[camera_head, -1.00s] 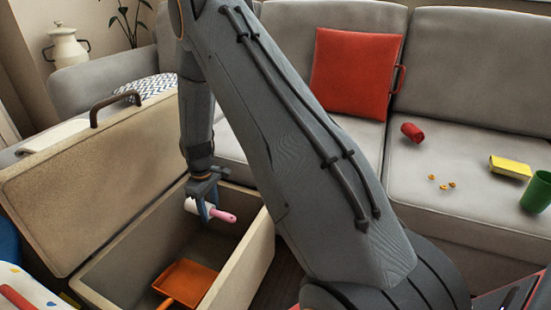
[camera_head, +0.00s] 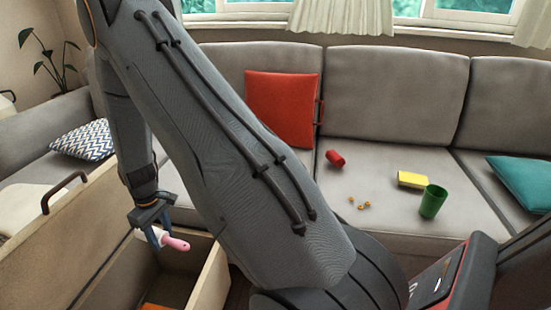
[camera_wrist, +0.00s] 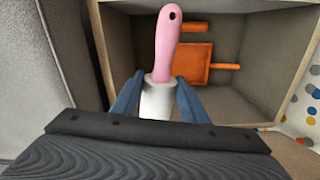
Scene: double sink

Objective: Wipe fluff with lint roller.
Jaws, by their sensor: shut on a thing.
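My gripper (camera_head: 156,236) is shut on the lint roller, which has a pink handle (camera_head: 176,244) and a white roll. In the wrist view the lint roller (camera_wrist: 165,50) sits between the two blue fingers, its handle pointing away from the palm, above the open storage box (camera_wrist: 240,110). Several small yellow-brown bits, which look like the fluff (camera_head: 360,205), lie on the seat of the grey sofa (camera_head: 400,150), well to the right of my gripper.
A red cushion (camera_head: 282,110) leans on the backrest. An orange dustpan (camera_wrist: 185,62) lies in the box.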

